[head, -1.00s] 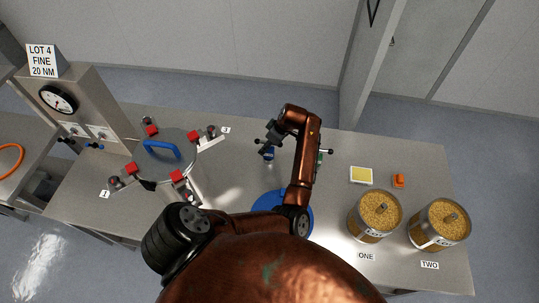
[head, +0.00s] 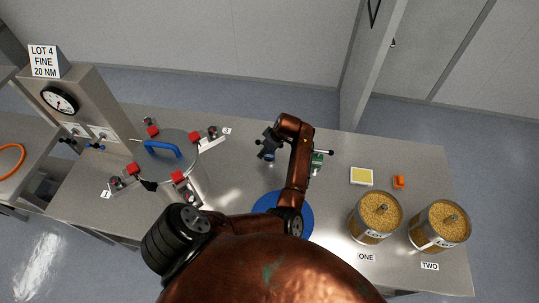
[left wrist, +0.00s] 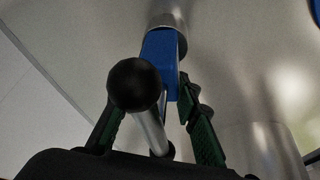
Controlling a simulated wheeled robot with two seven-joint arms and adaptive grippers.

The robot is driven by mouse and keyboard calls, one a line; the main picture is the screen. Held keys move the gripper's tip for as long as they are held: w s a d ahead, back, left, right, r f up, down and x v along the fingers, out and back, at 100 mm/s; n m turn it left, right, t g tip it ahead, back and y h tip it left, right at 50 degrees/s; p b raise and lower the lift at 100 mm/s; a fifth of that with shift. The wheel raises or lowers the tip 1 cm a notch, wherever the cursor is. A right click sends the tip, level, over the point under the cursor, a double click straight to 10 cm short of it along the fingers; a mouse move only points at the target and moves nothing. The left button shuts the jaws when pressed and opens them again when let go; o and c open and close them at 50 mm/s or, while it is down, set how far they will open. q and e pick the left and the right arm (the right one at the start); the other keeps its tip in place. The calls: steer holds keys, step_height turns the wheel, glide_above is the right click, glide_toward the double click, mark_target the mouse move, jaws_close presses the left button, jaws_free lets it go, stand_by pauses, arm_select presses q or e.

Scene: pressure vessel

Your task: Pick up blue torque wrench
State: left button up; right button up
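The blue torque wrench (head: 268,154) stands on the bench left of my left forearm, partly covered by my gripper. In the left wrist view its blue body (left wrist: 160,62) lies between my finger pads, with a metal end beyond it. A metal rod with a black ball (left wrist: 134,84) points towards the camera and hides part of the body. My left gripper (head: 268,143) is at the wrench. Its green-padded fingers (left wrist: 158,108) are apart on either side of the blue body; the right finger is very close, and I cannot tell if it touches. My right gripper is out of view.
A green tool (head: 317,159) with a black-ended rod stands just right of my forearm. The lidded vessel (head: 165,165) with red clamps is at left. A yellow pad (head: 361,176), an orange item (head: 399,181) and two grain-filled jars (head: 376,217) (head: 439,224) are at right.

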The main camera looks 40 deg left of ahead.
arm_select(q)
jaws_close()
steer(key=shift+r, duration=0.1)
stand_by(0.4)
